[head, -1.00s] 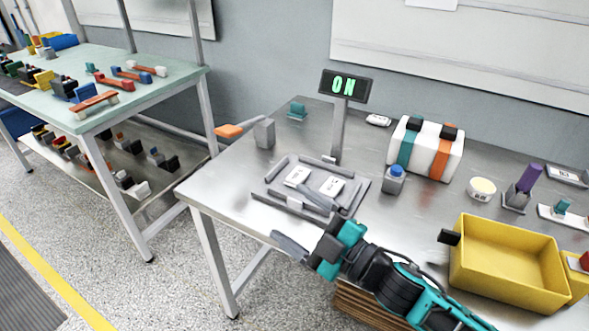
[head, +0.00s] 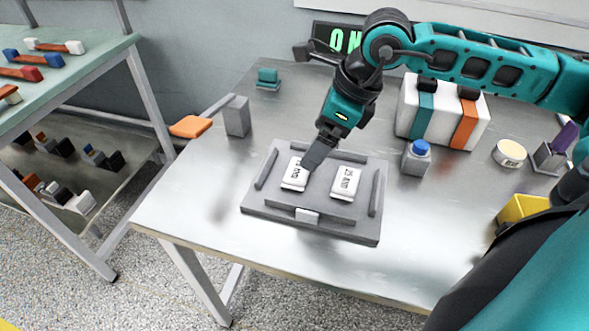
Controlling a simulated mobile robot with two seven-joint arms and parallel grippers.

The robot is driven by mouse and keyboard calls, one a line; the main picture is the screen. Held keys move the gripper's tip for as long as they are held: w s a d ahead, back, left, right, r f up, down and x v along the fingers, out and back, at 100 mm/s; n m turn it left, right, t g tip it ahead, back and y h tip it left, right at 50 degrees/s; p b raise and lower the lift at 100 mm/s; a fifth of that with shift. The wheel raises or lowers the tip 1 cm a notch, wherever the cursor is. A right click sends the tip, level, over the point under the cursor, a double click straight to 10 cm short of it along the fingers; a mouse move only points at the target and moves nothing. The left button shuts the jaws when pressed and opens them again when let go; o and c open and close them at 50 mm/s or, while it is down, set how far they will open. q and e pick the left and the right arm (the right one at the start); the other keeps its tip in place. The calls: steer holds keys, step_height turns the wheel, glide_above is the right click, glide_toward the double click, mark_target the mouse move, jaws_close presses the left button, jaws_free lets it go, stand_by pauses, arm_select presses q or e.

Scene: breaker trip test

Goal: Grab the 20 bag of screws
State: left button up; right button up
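Two small white labelled packs lie in the grey tray (head: 310,229) on the metal table. The left pack (head: 292,180) is partly covered by my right gripper; its label is too small to read surely. The right pack (head: 345,184) appears to be marked 25. My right gripper (head: 310,164) comes down from above, with its dark fingertips at the right edge of the left pack. The fingers overlap in this view, so their opening and any grasp are hidden. My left gripper is not in view.
The lit ON sign (head: 335,38) is partly behind my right arm. A grey block with an orange lever (head: 191,127) stands left of the tray. A blue-topped button box (head: 416,157) and a white striped case (head: 443,112) stand right. The table front is clear.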

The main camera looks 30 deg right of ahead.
mark_target(298, 169)
steer(key=x, duration=0.4)
steer(key=shift+f, duration=0.15)
steer(key=x, duration=0.5)
steer(key=shift+w+d+f, duration=0.1)
steer(key=shift+w+d, duration=0.05)
steer(key=shift+w, duration=0.05)
steer(key=c, duration=1.1)
